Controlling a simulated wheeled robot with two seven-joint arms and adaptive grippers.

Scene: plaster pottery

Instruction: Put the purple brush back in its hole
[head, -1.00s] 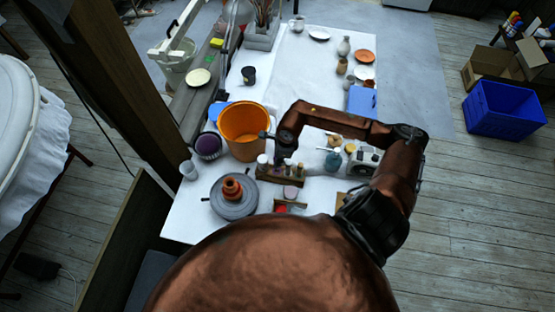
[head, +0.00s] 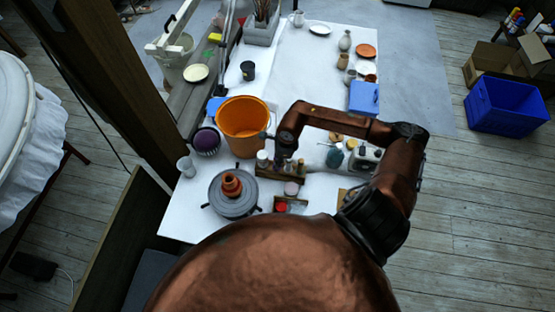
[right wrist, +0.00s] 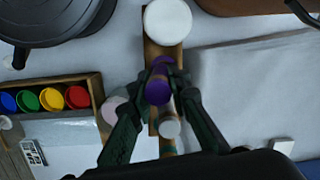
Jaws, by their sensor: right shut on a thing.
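The purple brush (right wrist: 158,90) shows end-on in the right wrist view, between the two fingers of my right gripper (right wrist: 158,85). The gripper is shut on it. The wooden holder (right wrist: 152,53) lies beneath and around it, partly hidden by brush and fingers. I cannot tell whether the brush tip is in a hole or above it. In the head view the right gripper (head: 283,157) is over the wooden holder (head: 294,179), behind the round grey wheel, and the brush is too small to make out. My left gripper is not in view.
A white round-topped item (right wrist: 167,22) stands at one end of the holder. A paint box (right wrist: 97,83) with several colored pots lies beside it. An orange bucket (head: 242,118) and a grey wheel (head: 233,207) bearing a clay pot are close by.

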